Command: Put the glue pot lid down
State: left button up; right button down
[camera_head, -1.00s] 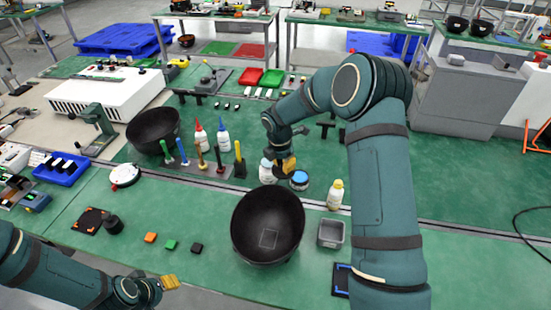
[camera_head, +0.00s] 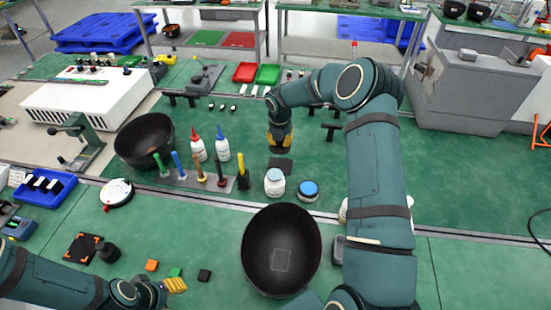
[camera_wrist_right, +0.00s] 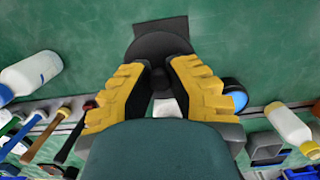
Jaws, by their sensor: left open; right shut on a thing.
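My right gripper (camera_head: 279,138) is shut on the glue pot lid, a dark round disc (camera_wrist_right: 160,47) seen in the right wrist view ahead of the yellow fingers. In the head view the fingers mostly hide the lid. It is over or just in front of a dark square pad (camera_head: 280,166) on the green bench; I cannot tell if it touches. The white glue pot (camera_head: 274,182) stands just nearer than the pad, clear of the gripper. My left gripper (camera_head: 176,285) is open and empty at the lower left.
A blue-topped jar (camera_head: 308,190) stands right of the pot. Glue bottles (camera_head: 222,148) and a rack of upright tools (camera_head: 206,180) are to the left. A large black bowl (camera_head: 281,250) is in front. Green bench beyond the pad is mostly clear.

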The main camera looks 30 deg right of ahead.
aim_at(280, 146)
jog(key=f, duration=0.4)
jog(key=shift+s+f, duration=0.25)
jog(key=shift+w+f, duration=0.1)
jog(key=shift+f, duration=2.25)
jog(key=shift+f, duration=0.15)
jog(key=c, duration=1)
grip_release()
jog(key=shift+c, duration=0.2)
jog(key=r, duration=0.4)
jog(key=s+r, duration=0.1)
jog(key=r, duration=0.3)
jog(key=a+r, duration=0.1)
jog(key=r, duration=0.3)
jog(key=shift+s+a+r, duration=0.1)
jog(key=shift+s, duration=0.1)
